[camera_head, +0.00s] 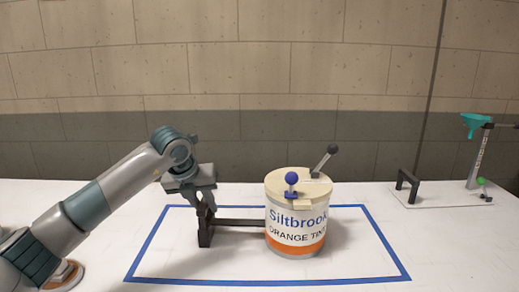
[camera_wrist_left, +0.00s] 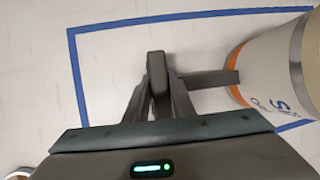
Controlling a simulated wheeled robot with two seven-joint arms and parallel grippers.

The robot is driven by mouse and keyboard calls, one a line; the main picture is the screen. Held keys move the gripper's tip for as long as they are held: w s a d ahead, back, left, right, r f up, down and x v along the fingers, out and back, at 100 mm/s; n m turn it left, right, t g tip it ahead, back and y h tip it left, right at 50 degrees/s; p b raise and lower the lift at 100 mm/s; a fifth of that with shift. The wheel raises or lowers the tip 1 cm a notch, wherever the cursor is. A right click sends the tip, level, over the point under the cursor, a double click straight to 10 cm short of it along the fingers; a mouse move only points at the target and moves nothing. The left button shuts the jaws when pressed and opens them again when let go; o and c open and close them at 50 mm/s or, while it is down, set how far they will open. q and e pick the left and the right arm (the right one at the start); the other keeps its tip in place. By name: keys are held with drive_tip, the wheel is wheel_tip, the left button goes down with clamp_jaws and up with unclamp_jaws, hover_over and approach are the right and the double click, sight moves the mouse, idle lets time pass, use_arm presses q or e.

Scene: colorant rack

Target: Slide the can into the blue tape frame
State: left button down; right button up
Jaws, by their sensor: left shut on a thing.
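The can (camera_head: 297,235) is white with an orange band, reads "Siltbrook ORANGE TINT", and stands upright inside the blue tape frame (camera_head: 147,244), right of its middle. A dark handle (camera_head: 240,222) runs from the can's left side to an upright dark grip bar. My left gripper (camera_head: 205,208) is shut on that bar from above. In the left wrist view the fingers (camera_wrist_left: 158,95) close around the bar, with the can (camera_wrist_left: 275,68) at the right edge and the tape frame (camera_wrist_left: 190,15) around them. My right gripper is not in view.
The can's lid carries a blue knob (camera_head: 291,179) and a tilted lever with a dark knob (camera_head: 332,150). At the right stand a dark bracket (camera_head: 407,183) and a post with a teal funnel (camera_head: 475,124). An orange-and-white object (camera_head: 67,275) sits at front left. White table is clear between.

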use_arm(q)
drive_tip(key=c, duration=1.4)
unclamp_jaws()
drive_tip(key=shift+c, duration=0.2)
drive_tip(key=shift+f, duration=0.1)
drive_tip(key=shift+s, duration=1.05)
drive_tip(key=s+r+p, duration=0.2)
drive_tip(key=s+p, duration=0.4)
drive_tip(key=s, duration=0.6)
drive_tip(key=s+r+p, duration=0.2)
drive_tip(key=s+p, duration=0.4)
drive_tip(key=s, duration=0.6)
drive_tip(key=shift+a+p, duration=0.3)
drive_tip(key=shift+a, duration=0.1)
